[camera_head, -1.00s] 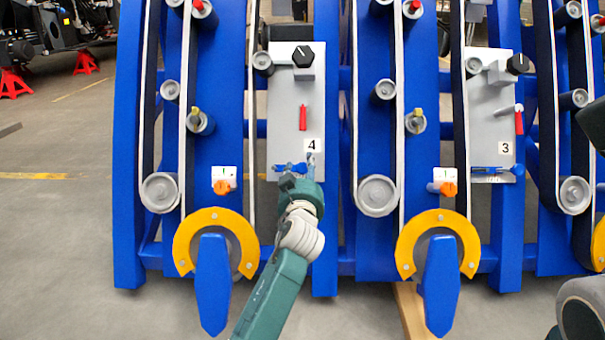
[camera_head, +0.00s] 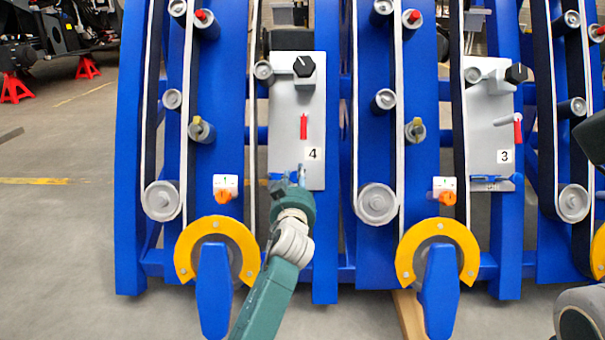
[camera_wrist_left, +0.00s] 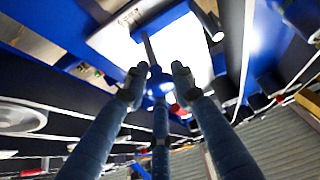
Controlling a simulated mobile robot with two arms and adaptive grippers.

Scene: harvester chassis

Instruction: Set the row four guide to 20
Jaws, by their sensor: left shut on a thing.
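The row four panel (camera_head: 284,120) is a light grey plate with a "4" label, a black knob (camera_head: 304,66) and a red pointer (camera_head: 303,127). Its blue guide (camera_head: 278,177) sits at the plate's lower edge, partly hidden by my gripper. My left gripper (camera_head: 296,176) reaches up from below and is shut on the blue guide. In the left wrist view, the fingertips (camera_wrist_left: 157,76) close around the blue part (camera_wrist_left: 158,86). No guide scale reading can be made out. My right gripper's fingers are not visible.
The row three panel (camera_head: 489,125) with its own blue guide (camera_head: 491,180) stands to the right. Blue frames, belts and rollers (camera_head: 377,203) flank the row four panel. Yellow ring guards (camera_head: 217,231) lie lower down. Open floor (camera_head: 60,240) is at the left.

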